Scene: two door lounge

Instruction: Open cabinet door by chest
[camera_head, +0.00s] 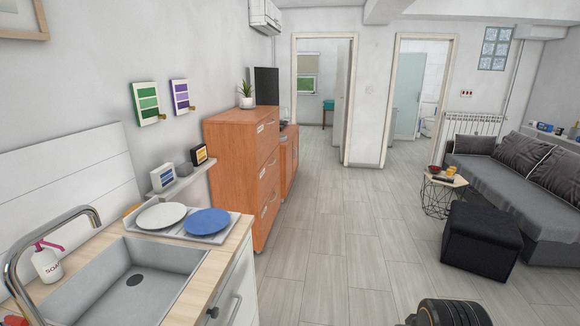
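A tall orange-brown wooden chest of drawers (266,195) stands against the left wall, with silver handles on its front. Just beyond it is a lower cabinet (289,160) of the same wood, mostly hidden behind the chest. Only a narrow strip of its front shows, and I cannot tell whether its door is open. My gripper is not visible. A dark ribbed part at the bottom right edge seems to be my arm.
A sink (135,280) and counter with two plates fill the left foreground. A black ottoman (481,240), wire side table (440,194) and grey sofa (520,185) are on the right. Clear floor (335,215) runs down the middle to two doorways.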

